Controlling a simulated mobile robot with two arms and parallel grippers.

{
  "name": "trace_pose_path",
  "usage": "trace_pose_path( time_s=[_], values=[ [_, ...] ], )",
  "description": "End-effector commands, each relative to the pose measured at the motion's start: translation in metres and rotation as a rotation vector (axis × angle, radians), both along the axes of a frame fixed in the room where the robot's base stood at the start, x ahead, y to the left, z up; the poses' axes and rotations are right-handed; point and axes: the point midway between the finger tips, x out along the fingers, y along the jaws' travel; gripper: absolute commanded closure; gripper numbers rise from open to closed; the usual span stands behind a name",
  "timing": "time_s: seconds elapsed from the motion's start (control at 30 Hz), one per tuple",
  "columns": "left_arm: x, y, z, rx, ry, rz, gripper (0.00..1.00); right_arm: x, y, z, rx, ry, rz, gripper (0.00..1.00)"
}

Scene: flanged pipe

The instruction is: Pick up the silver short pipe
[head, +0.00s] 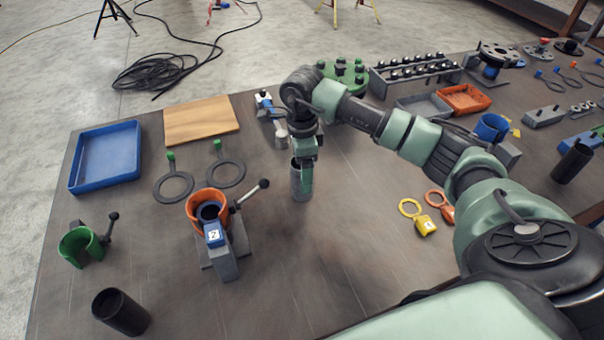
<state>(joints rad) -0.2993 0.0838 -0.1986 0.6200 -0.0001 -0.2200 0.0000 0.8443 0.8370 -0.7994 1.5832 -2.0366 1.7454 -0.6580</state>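The silver short pipe (296,185) stands upright on the dark table, near the middle of the head view. My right gripper (305,178) points straight down at the pipe. One green finger shows in front of the pipe's right side and overlaps its upper part. The other finger is hidden, so I cannot tell whether the fingers touch or squeeze the pipe. My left gripper is not in view.
An orange clamp (207,201) with a lever stands left of the pipe. A blue tray (106,158), a wooden board (201,120) and two dark rings (173,187) lie further left. Yellow (426,224) and orange tags lie to the right. The table in front of the pipe is clear.

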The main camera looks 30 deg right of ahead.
Motion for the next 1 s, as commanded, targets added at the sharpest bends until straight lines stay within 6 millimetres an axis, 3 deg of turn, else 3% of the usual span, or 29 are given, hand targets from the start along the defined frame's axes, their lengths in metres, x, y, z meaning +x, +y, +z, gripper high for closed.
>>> trace_pose_path(
  time_s=[0.13,0.37,0.67,1.0],
  values=[
    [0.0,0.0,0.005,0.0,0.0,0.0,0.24,0.0,0.0,-0.013,0.001,0.001,0.001,0.21],
    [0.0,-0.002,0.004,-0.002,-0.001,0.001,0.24,0.0,0.0,-0.016,0.0,-0.001,0.001,0.21],
    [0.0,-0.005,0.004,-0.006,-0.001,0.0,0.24,0.0,0.0,-0.016,0.0,-0.001,0.0,1.0],
    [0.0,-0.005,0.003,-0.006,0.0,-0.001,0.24,0.001,0.0,-0.012,0.0,-0.004,0.0,1.0]
  ],
)
